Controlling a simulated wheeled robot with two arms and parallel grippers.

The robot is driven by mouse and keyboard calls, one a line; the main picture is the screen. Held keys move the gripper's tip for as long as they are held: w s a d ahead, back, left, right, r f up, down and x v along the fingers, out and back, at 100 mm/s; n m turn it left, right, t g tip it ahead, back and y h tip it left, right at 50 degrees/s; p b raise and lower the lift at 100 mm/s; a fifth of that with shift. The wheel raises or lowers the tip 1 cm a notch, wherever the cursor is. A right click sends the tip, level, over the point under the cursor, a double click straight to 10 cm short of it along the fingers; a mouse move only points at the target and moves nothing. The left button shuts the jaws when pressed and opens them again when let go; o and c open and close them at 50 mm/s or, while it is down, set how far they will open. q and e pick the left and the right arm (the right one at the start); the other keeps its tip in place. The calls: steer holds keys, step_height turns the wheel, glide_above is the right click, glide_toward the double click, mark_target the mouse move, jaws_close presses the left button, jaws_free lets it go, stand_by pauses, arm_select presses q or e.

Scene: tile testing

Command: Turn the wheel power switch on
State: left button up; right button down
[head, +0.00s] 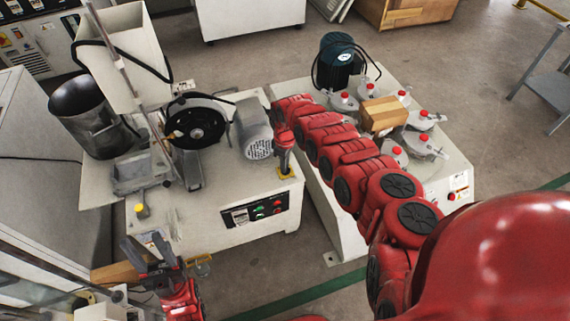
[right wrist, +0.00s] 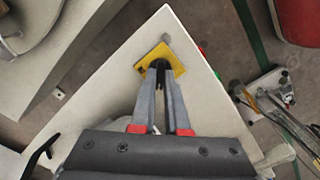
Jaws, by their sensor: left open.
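The grinding machine (head: 210,205) stands centre-left in the head view, with a black wheel (head: 196,122) and a grey motor (head: 252,130) on top. A yellow plate (head: 287,173) sits at its top right corner, where the wheel power switch appears to be. My right gripper (head: 285,158) points down at this plate. In the right wrist view, its fingertips (right wrist: 160,66) come together over the yellow plate (right wrist: 177,61) and hide the switch; contact is unclear. My left gripper (head: 149,249) is open and empty near the machine's front left corner.
A control panel (head: 255,211) with coloured buttons is on the machine's front. A second white machine (head: 455,165) with red-topped clamps stands to the right, partly under my right arm. A metal bucket (head: 85,115) is at the left. The floor in front is clear.

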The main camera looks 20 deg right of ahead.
steer(key=shift+m, duration=0.3)
steer(key=shift+r+m+p, duration=0.15)
steer(key=shift+m+p, duration=0.4)
steer(key=shift+m, duration=0.05)
steer(key=shift+m+p, duration=0.35)
steer(key=shift+m, duration=0.45)
steer(key=m, duration=0.3)
steer(key=shift+m+p, duration=0.3)
steer(key=shift+m, duration=0.1)
steer(key=m, duration=1)
steer(key=shift+d+m, duration=0.1)
steer(key=shift+m, duration=0.2)
